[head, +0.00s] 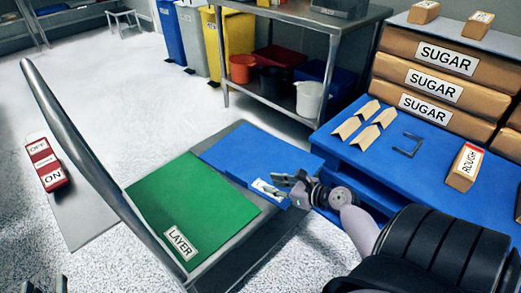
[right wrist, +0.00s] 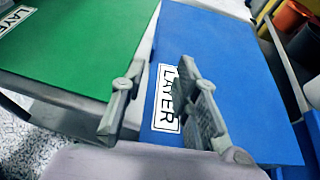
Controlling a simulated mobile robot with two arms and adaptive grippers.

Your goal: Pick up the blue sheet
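The blue sheet (head: 240,150) lies flat beside the green sheet (head: 185,205) on a grey surface. A white LAYER label (head: 268,189) sits at its near edge. My right gripper (head: 281,186) is at that edge, by the label. In the right wrist view its fingers (right wrist: 160,90) are apart, one near the gap between the sheets, the other in front of the blue sheet (right wrist: 225,60) and partly over its label. I cannot tell whether they touch the sheet. Two separated grey tips at the lower left seem to be my left gripper (head: 44,286), open and empty.
A grey rail (head: 85,150) rises left of the green sheet. A red ON/OFF switch box (head: 48,165) is farther left. A blue table (head: 345,160) with SUGAR boxes (head: 430,85) stands at right. A metal table (head: 300,15) and bins stand behind.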

